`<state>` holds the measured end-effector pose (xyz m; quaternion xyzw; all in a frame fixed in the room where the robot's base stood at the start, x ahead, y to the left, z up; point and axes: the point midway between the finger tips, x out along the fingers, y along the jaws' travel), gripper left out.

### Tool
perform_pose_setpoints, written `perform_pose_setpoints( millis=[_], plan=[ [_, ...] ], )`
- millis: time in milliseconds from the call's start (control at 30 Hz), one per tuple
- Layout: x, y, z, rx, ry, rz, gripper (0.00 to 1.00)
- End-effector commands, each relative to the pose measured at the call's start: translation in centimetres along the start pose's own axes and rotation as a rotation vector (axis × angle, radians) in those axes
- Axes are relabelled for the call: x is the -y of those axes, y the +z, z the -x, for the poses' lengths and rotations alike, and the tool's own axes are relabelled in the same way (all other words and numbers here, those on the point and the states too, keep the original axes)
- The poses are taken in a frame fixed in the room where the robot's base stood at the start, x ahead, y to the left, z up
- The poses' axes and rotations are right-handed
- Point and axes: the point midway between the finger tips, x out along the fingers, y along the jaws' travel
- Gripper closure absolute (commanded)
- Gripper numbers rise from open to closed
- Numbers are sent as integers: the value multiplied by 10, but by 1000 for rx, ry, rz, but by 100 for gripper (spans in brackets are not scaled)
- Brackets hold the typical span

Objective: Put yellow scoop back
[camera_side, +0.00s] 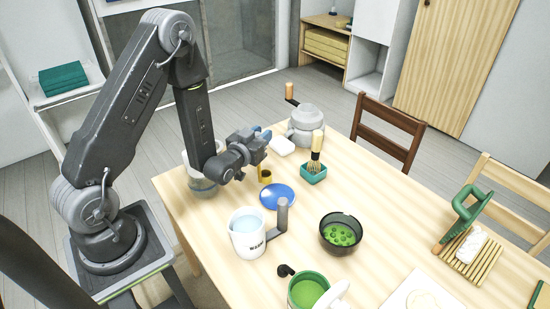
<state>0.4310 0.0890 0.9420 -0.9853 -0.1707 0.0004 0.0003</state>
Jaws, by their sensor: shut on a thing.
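My gripper (263,152) is over the left part of the wooden table. It is shut on the yellow scoop (265,175), a small yellow piece with a dark top that shows just below the jaws. The jaws hide part of the scoop, and I cannot tell whether it touches the table. A clear jar (203,186) stands to the left, partly hidden behind my arm. A round blue lid (278,196) lies flat just in front of the scoop.
A white labelled mug (246,240) stands in front of the lid. A dark bowl (341,228) holds green pieces. A teal holder (314,176) carries a brush (317,146). A grey grinder (306,121) stands behind. A green container (308,288) is at the front edge.

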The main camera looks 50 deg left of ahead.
Motion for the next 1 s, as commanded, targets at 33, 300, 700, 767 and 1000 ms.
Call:
perform_pose_setpoints(
  millis=[33,300,700,767,1000],
  plan=[
    [-12,7,-3,1,7,0,97],
    [-37,24,-12,0,0,1,97],
    [-37,60,-13,0,-2,2,97],
    [-37,59,-13,-1,-2,2,97],
    [-37,61,-13,-1,-1,2,97]
  ],
)
